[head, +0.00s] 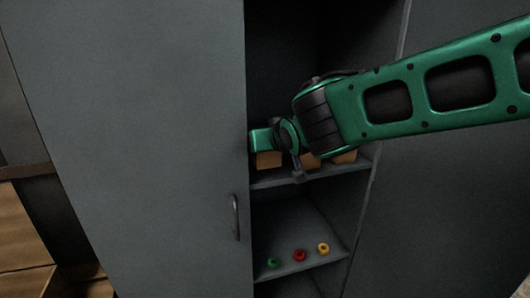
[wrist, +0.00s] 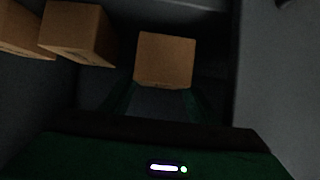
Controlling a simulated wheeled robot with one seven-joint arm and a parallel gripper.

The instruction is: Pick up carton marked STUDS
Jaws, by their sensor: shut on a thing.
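Three brown cartons stand on the cabinet's upper shelf. My gripper (head: 262,140) is at the left carton (head: 268,160), which is partly hidden by it in the head view. In the wrist view my gripper's two dark fingers (wrist: 160,92) reach to either side of this carton (wrist: 165,60) and are shut on it. The middle carton (head: 310,162) and the right carton (head: 345,157) are partly behind my arm. They also show in the wrist view, one upper left (wrist: 75,32) and one at the left edge (wrist: 18,30). No STUDS marking is readable.
The grey cabinet's left door (head: 150,130) with a handle (head: 236,217) is close beside my gripper. The lower shelf (head: 300,230) holds small green (head: 273,263), red (head: 299,255) and yellow (head: 323,249) items. Wooden crates (head: 20,235) stand at the far left.

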